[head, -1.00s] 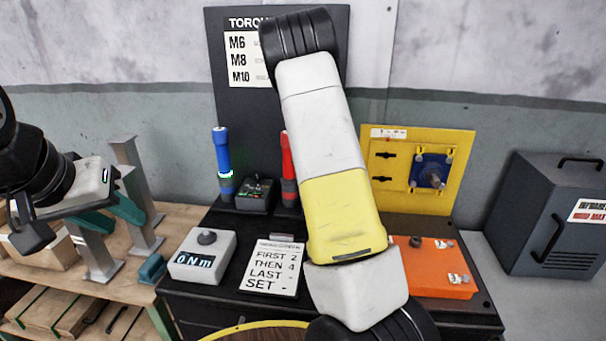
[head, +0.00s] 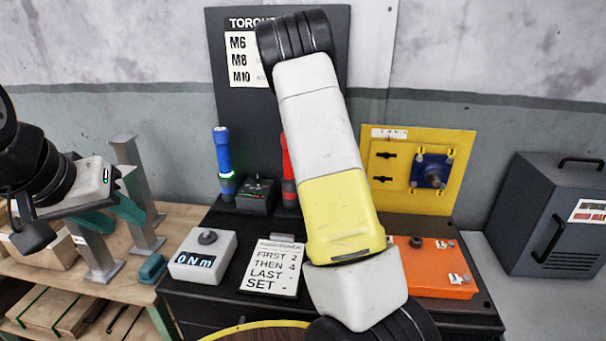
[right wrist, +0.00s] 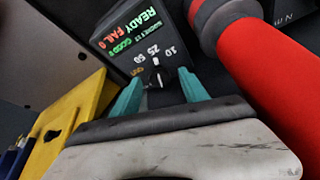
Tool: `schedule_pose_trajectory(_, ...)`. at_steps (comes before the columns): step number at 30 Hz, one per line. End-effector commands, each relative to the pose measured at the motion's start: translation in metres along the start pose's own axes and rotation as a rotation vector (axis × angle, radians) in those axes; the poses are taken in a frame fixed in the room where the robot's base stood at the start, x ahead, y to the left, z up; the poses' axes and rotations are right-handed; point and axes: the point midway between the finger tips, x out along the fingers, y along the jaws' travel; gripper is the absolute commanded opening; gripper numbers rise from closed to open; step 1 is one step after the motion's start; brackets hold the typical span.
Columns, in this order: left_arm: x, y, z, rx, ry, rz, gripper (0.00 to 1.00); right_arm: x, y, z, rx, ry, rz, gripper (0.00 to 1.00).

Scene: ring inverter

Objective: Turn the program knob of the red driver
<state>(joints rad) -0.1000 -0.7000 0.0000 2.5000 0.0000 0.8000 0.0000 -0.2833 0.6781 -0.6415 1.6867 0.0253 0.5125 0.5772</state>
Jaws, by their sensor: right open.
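The red driver (head: 288,160) stands at the back of the dark bench in the head view, mostly hidden behind my right arm. In the right wrist view its red body (right wrist: 270,80) runs down the right side. Beside it is a dark controller box (right wrist: 115,35) with lit READY, GOOD and FAIL text. The program knob (right wrist: 156,66) sits on this box by the marks 10, 25 and 50. My right gripper (right wrist: 161,76) is open, with its teal fingers either side of the knob; contact cannot be told. My left gripper (head: 118,220) is open and empty at the left.
A blue driver (head: 223,155) stands with its own controller box (head: 255,196). A torque meter (head: 203,255) reading 0 Nm and a notice card (head: 271,268) lie in front. A yellow panel (head: 455,170), an orange box (head: 440,285) and a dark cabinet (head: 555,210) are at right.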

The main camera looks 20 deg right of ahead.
Motion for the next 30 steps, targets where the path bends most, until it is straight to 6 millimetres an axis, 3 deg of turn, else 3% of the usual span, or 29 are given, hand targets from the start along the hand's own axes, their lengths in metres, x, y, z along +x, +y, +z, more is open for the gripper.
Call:
schedule_pose_trajectory(15,0.000,0.000,0.000,0.000,0.000,0.000,0.36,-0.071,-0.001,0.000,0.000,0.001,-0.002,0.52)
schedule_pose_trajectory(30,0.000,0.000,0.000,0.000,0.000,0.000,0.36,-0.081,0.001,0.003,-0.001,-0.008,-0.010,0.52)
